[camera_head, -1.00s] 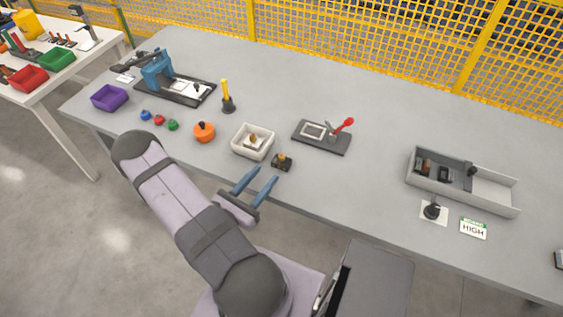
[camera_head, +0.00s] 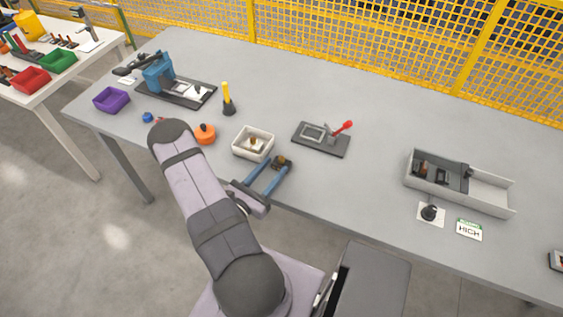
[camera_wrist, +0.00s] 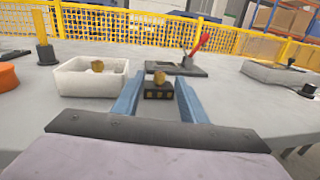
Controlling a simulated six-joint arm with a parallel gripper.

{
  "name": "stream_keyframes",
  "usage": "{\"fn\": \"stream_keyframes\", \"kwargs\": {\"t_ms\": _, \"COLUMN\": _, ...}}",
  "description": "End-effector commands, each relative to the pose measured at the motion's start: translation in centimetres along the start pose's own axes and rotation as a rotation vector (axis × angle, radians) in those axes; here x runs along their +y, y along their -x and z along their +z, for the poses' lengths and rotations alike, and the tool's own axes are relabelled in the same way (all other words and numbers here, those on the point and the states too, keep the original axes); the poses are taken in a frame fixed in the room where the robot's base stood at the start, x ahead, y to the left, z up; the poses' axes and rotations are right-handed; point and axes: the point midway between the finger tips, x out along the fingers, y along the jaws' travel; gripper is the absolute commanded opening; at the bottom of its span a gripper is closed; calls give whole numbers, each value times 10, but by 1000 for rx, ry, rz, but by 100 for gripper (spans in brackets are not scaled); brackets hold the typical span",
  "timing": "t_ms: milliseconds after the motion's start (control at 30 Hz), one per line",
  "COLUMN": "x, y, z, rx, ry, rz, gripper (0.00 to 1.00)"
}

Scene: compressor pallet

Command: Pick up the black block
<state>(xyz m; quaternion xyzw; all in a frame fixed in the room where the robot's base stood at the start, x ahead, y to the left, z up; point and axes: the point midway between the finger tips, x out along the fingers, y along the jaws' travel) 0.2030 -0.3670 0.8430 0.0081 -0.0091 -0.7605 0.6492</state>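The black block (camera_wrist: 158,91) is a small dark block with a brass-coloured knob on top, standing on the grey table near its front edge. It also shows in the head view (camera_head: 282,161). My gripper (camera_head: 274,164) has two blue fingers, spread apart. In the wrist view the fingers (camera_wrist: 157,88) lie on either side of the block, with a gap visible on each side. The block sits between the fingertips and does not appear gripped.
A white bin (camera_head: 253,143) with a brass-coloured piece stands just left of the block. A dark fixture with a red lever (camera_head: 321,139) is behind it to the right. An orange knob (camera_head: 205,134) is further left. The table to the right is clear up to a grey tray (camera_head: 459,184).

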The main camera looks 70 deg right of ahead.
Motion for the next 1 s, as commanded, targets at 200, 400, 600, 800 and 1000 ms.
{"fn": "stream_keyframes", "kwargs": {"t_ms": 200, "x": -1, "y": -21, "z": 2, "rx": 0, "ry": 0, "rz": -2, "gripper": 39}}
{"fn": "stream_keyframes", "kwargs": {"t_ms": 400, "x": 0, "y": -26, "z": 0, "rx": -1, "ry": 0, "rz": 1, "gripper": 39}}
{"fn": "stream_keyframes", "kwargs": {"t_ms": 600, "x": 0, "y": -26, "z": 0, "rx": -1, "ry": 0, "rz": 1, "gripper": 29}}
{"fn": "stream_keyframes", "kwargs": {"t_ms": 800, "x": 0, "y": -26, "z": 0, "rx": 0, "ry": 0, "rz": 1, "gripper": 0}}
{"fn": "stream_keyframes", "kwargs": {"t_ms": 1000, "x": 0, "y": -26, "z": 1, "rx": -1, "ry": 0, "rz": 1, "gripper": 0}}
